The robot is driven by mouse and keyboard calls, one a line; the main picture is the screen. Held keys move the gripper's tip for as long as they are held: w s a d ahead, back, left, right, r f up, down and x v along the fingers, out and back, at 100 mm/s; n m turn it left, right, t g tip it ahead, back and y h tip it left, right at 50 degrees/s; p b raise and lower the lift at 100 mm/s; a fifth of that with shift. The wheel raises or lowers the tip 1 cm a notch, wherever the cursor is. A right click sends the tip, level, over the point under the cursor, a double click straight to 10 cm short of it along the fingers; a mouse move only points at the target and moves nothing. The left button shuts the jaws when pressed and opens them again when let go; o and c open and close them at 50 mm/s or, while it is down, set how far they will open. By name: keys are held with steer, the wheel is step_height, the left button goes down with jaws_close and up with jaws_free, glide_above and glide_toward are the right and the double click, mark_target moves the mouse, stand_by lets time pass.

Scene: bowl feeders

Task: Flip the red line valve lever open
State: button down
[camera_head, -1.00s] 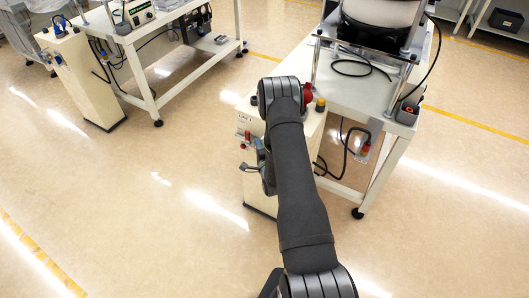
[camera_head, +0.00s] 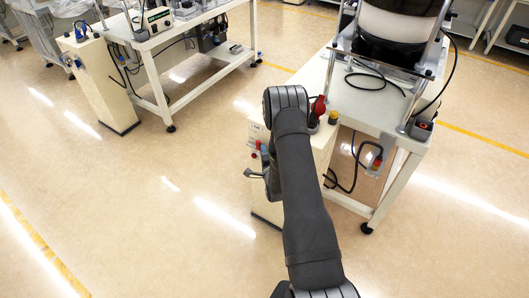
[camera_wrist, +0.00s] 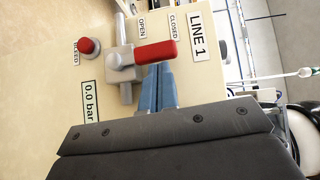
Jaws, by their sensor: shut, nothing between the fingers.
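The red valve lever (camera_wrist: 157,52) is in the wrist view, attached to a grey valve body (camera_wrist: 122,66). It points to the right in the picture, its free end below the CLOSED label (camera_wrist: 172,26); the OPEN label (camera_wrist: 142,28) is nearer the valve body. My gripper (camera_wrist: 158,67) has its blue fingers shut together and empty. The fingertips lie at the lever's lower edge in the picture; I cannot tell if they touch it. In the head view my arm hides most of the valve panel.
The LINE 1 label (camera_wrist: 197,35), a red BLEED button (camera_wrist: 88,46) and a 0.0 bar display (camera_wrist: 89,101) surround the valve. In the head view, a red knob (camera_head: 318,106) tops the cream pedestal (camera_head: 325,143) by a white table (camera_head: 372,105). Open floor lies left.

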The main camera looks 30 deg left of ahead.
mark_target(258, 144)
steer(key=shift+a, duration=0.1)
steer(key=a+n+g+h, duration=0.1)
steer(key=a+r+n+h, duration=0.1)
steer(key=shift+a+r+n+g+h, duration=0.15)
steer(key=shift+a+n+g+h, duration=0.15)
steer(key=shift+n+g+h, duration=0.1)
steer(key=a+f+n+g+h, duration=0.1)
steer(key=a+f+n+h, duration=0.1)
steer(key=a, duration=0.4)
steer(key=shift+a+f+n+h, duration=0.25)
steer(key=shift+f+h, duration=0.2)
steer(key=shift+h, duration=0.65)
steer(key=shift+f, duration=0.1)
stand_by(0.4)
